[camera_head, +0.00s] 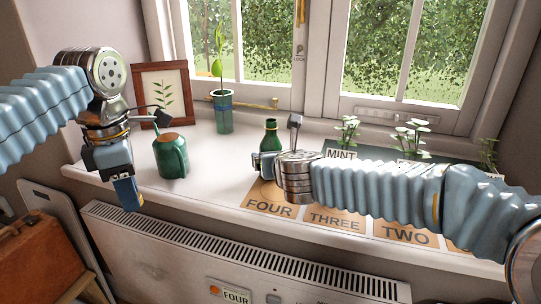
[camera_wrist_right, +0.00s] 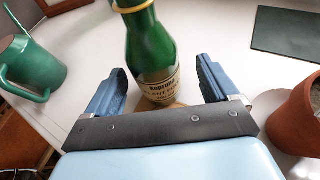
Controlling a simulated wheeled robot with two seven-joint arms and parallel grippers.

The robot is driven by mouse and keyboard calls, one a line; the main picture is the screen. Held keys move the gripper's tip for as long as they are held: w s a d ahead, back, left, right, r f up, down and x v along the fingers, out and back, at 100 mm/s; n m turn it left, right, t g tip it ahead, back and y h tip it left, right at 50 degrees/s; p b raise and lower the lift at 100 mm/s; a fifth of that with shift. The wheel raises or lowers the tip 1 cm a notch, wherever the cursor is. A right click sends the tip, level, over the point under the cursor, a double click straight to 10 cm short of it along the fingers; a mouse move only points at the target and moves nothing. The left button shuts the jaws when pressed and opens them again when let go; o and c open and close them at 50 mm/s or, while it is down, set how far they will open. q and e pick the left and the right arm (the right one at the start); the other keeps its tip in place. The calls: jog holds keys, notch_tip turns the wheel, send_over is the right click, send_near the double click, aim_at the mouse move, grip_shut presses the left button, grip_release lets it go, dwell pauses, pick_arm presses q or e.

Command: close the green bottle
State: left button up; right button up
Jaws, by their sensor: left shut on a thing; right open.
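The green bottle (camera_head: 270,138) stands upright on the white windowsill, with a gold band at its neck. In the right wrist view the bottle (camera_wrist_right: 154,55) shows a cream label, and its top is cut off. My right gripper (camera_head: 262,164) has its fingers spread on both sides of the bottle, low down. The right wrist view shows these open blue fingers (camera_wrist_right: 164,88) with gaps beside the glass. My left gripper (camera_head: 128,194) is shut, pointing down in front of the sill's left part. What it holds is too small or hidden to make out. No separate cap is clearly visible.
Behind are a framed picture (camera_head: 164,95) and a potted sprout (camera_head: 222,113). Cards labelled FOUR (camera_head: 270,208), THREE and TWO lie along the sill's front. A radiator (camera_head: 230,255) is below. A terracotta pot (camera_wrist_right: 298,115) is close by.

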aim_at(269, 120)
jog(key=x, duration=0.5)
jog(key=shift+a+f, duration=0.2)
jog(key=shift+a, duration=0.1)
